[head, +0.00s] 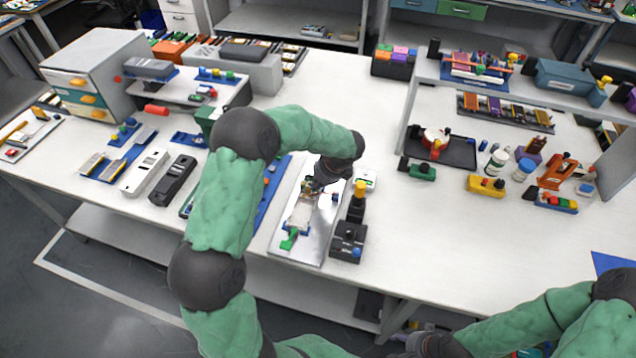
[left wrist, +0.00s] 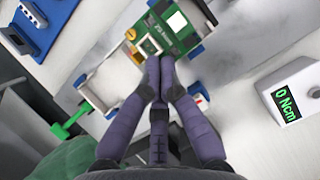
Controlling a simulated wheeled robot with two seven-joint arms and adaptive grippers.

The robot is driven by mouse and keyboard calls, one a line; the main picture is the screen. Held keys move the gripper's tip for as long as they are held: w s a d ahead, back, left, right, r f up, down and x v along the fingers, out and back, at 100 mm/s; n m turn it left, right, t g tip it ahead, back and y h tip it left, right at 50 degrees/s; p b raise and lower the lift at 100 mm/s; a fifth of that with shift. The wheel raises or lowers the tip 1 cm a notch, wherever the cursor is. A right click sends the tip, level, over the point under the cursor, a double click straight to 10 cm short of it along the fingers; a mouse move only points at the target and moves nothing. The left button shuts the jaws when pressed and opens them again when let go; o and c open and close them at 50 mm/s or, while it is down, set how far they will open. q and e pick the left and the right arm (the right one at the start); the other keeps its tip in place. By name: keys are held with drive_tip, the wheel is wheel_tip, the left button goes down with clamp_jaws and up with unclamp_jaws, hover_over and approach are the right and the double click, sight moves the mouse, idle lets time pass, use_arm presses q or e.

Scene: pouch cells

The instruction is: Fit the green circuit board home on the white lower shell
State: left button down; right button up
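The green circuit board (left wrist: 180,28) shows at the top of the left wrist view, with a white label and a cream square part. My left gripper (left wrist: 160,64) has its purple-grey fingers close together at the board's near edge and appears shut on it. In the head view my left gripper (head: 318,186) is over the metal fixture plate (head: 318,238). A pale frame, apparently the white lower shell (left wrist: 97,78), lies in the fixture beside the board. Whether board and shell touch is unclear. My right gripper (head: 428,344) is low at the front edge, its fingers indistinct.
A green-handled clamp (left wrist: 68,128) and blue stops (left wrist: 112,113) stand around the fixture. A white box reading "0 Ncm" (left wrist: 290,104) is at right. A dark block with a yellow-topped post (head: 349,240) stands beside the plate.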

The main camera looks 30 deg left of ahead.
use_arm(q)
drive_tip(key=shift+f+b, duration=0.4)
drive_tip(key=shift+f, duration=0.65)
idle(0.6)
drive_tip(key=c, duration=1.4)
unclamp_jaws()
drive_tip(key=shift+o, duration=0.2)
drive_tip(key=v, duration=1.2)
